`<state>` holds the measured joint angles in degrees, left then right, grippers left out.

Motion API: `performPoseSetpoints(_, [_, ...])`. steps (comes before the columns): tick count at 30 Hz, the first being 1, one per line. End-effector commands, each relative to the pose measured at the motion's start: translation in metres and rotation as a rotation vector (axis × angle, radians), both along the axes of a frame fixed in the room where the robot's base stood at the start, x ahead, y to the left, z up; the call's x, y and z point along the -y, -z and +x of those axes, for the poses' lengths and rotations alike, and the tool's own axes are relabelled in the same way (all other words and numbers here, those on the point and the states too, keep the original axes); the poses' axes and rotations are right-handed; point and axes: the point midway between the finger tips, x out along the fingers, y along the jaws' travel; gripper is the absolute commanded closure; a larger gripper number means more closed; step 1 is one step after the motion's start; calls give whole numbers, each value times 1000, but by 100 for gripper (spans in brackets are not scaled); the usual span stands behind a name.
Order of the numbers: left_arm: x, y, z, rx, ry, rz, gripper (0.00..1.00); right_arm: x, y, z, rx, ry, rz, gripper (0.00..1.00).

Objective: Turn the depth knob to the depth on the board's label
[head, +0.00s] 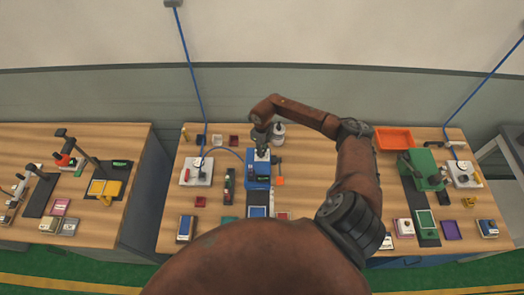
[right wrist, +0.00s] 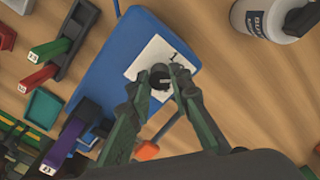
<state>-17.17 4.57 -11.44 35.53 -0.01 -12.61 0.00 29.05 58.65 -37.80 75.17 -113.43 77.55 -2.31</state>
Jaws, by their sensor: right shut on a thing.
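The depth knob (right wrist: 160,75) is a small dark knob on a white dial plate (right wrist: 146,56) on top of the blue machine (right wrist: 115,60). A "1" is printed on the plate; its other marks are partly hidden by my fingers. My right gripper (right wrist: 162,82) is shut on the knob, one finger on each side. In the head view the blue machine (head: 257,180) stands mid-table, with my right gripper (head: 262,148) over its top. I cannot make out the board's label in either view. My left gripper is not in view.
A grey-white bottle (right wrist: 275,18) stands beside the machine. A rack with green and red handled pieces (right wrist: 50,50) and a teal tray (right wrist: 43,108) lie on its other side. In the head view, an orange bin (head: 394,139) and a green machine (head: 424,172) stand to the right.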

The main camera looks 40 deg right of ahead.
Motion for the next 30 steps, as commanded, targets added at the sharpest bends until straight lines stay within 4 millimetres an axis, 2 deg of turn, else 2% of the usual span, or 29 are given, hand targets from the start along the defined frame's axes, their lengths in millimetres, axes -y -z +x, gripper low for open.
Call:
performPoseSetpoints(18, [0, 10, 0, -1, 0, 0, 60, 1, -1, 1, 3, 455, -1, 100])
performPoseSetpoints(30, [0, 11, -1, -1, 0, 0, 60, 1, -1, 1, 3, 591, -2, 100])
